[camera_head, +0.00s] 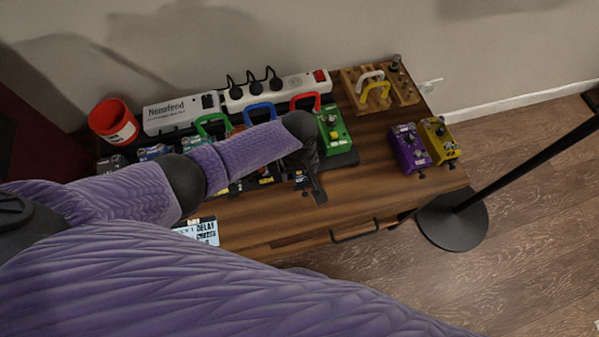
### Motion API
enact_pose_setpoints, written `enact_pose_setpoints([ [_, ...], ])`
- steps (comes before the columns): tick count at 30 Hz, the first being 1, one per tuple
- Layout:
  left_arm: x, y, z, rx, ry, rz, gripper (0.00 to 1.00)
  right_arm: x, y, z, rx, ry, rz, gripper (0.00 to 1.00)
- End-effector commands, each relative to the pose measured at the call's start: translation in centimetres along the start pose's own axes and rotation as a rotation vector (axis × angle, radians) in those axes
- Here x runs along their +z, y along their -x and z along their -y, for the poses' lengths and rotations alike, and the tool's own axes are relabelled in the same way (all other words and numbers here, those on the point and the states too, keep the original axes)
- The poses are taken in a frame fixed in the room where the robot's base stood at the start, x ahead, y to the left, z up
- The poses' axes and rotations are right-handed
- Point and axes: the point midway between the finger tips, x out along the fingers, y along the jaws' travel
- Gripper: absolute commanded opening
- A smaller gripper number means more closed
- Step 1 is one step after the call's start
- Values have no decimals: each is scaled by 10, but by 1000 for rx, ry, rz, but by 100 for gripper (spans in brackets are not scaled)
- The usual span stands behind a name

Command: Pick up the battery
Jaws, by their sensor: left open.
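My left arm reaches in from the left over the wooden cabinet top (385,190). My left gripper (312,188) is open, pointing down over the cabinet top near its front edge, just in front of the green pedal (333,128). I cannot make out a battery for certain; small dark and yellowish items lie beside and partly under the gripper and forearm. Whether anything lies between the fingers is too small to tell. My right gripper is not in view.
Power strips (275,92) and a red bucket (114,122) stand at the back. Bare wood lies right of the gripper.

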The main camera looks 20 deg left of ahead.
Motion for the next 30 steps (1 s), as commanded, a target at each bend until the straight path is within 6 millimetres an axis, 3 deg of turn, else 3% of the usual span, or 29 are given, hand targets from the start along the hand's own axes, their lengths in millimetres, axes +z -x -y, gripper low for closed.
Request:
enact_pose_setpoints([
  [1, 0, 1, 0, 1, 0, 0, 74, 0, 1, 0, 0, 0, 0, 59],
  [9, 0, 1, 0, 1, -1, 0, 16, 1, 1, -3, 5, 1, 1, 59],
  [12, 0, 1, 0, 1, -1, 0, 0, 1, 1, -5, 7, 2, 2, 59],
  [21, 0, 6, 0, 2, -1, -1, 0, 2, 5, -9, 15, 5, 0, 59],
  [30, 0, 86, -1, 5, -1, -4, 0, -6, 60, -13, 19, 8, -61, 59],
])
